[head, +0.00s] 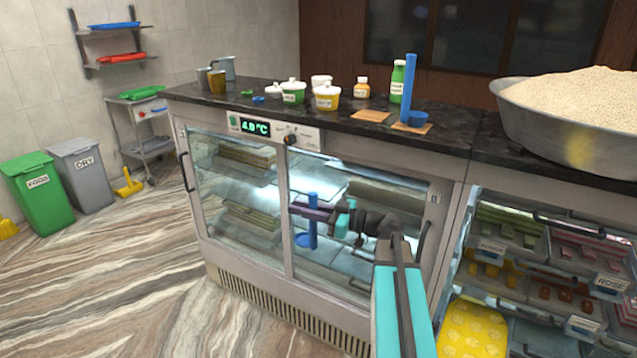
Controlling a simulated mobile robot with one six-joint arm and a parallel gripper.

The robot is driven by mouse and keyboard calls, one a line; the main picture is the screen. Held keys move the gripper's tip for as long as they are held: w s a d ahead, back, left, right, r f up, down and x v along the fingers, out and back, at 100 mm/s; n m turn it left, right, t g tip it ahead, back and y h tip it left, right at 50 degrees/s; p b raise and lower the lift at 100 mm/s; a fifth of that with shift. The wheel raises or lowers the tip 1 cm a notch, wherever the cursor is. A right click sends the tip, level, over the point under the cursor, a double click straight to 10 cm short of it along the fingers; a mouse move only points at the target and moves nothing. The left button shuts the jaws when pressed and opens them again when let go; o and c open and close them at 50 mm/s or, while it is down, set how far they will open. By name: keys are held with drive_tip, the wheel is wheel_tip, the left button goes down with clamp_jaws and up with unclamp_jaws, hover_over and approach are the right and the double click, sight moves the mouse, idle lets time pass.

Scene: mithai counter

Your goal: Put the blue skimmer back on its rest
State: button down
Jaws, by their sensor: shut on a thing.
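My gripper (329,214) is in front of the glass doors of the cold counter, below the countertop. It is shut on the blue skimmer (313,228), whose handle stands upright with its round head at the lower end, clear of the floor. Part of the handle is hidden by the dark jaws. On the countertop, a similar tall blue piece (408,85) with a round blue part at its foot stands on a wooden board (424,128). Another wooden board (370,115) lies bare to its left. I cannot tell which of these is the skimmer's rest.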

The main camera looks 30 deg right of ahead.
drive_tip(key=s+a+f+n+g+y+b, duration=0.1)
drive_tip(key=a+f+b, duration=0.1)
drive_tip(key=a+f, duration=0.3)
drive_tip(key=s+a+f+n+g+y+b, duration=0.1)
drive_tip(key=a+f, duration=0.3)
drive_tip(key=f, duration=0.6)
drive_tip(key=shift+s+a+f+g+b, duration=0.3)
drive_tip(key=shift+s+a+f+b, duration=0.1)
drive_tip(key=shift+s+b, duration=0.25)
drive_tip(key=shift+s, duration=0.15)
